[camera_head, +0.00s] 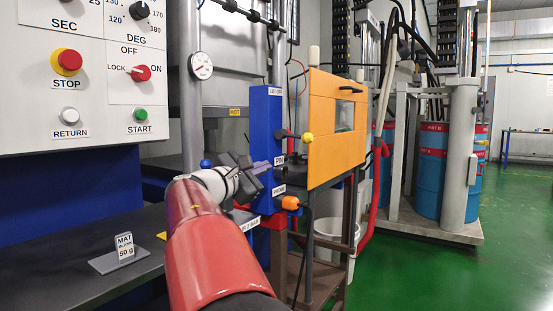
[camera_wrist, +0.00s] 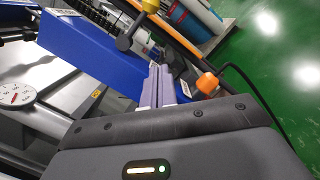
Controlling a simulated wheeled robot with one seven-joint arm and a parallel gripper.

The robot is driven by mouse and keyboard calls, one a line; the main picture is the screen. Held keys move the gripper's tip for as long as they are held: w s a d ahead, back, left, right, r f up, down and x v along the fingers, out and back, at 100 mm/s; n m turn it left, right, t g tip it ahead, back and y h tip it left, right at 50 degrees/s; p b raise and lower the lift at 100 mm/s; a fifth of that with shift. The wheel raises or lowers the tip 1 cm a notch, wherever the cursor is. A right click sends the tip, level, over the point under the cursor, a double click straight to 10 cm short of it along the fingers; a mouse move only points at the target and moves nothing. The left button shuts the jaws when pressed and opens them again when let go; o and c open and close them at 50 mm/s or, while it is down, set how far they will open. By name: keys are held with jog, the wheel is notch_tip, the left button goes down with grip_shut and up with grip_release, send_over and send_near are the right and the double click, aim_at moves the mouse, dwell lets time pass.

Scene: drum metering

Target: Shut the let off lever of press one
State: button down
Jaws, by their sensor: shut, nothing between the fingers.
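The blue let off panel (camera_head: 265,120) stands upright at the press's right side, a small label at its top. A dark lever with a yellow knob (camera_head: 308,138) sticks out to the right from its hub. In the wrist view the yellow knob (camera_wrist: 149,5) is at the top edge, beyond the dark hub (camera_wrist: 124,43). My gripper (camera_head: 264,165) is shut and empty, its fingertips close to the panel below the lever. In the wrist view the shut fingers (camera_wrist: 158,82) point toward the panel, apart from the lever. Whether the tips touch the panel cannot be told.
An orange knob (camera_head: 290,202) sits low on the panel, right of my fingers in the wrist view (camera_wrist: 207,82). An orange cabinet (camera_head: 336,125) stands close on the right. A gauge (camera_head: 201,66) and control panel (camera_head: 85,75) are left. Green floor (camera_head: 450,270) is clear at right.

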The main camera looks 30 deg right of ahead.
aim_at(296, 137)
jog(key=d+r+p, duration=0.2)
jog(key=d+r, duration=0.2)
jog(key=d, duration=0.6)
jog(key=shift+w, duration=0.15)
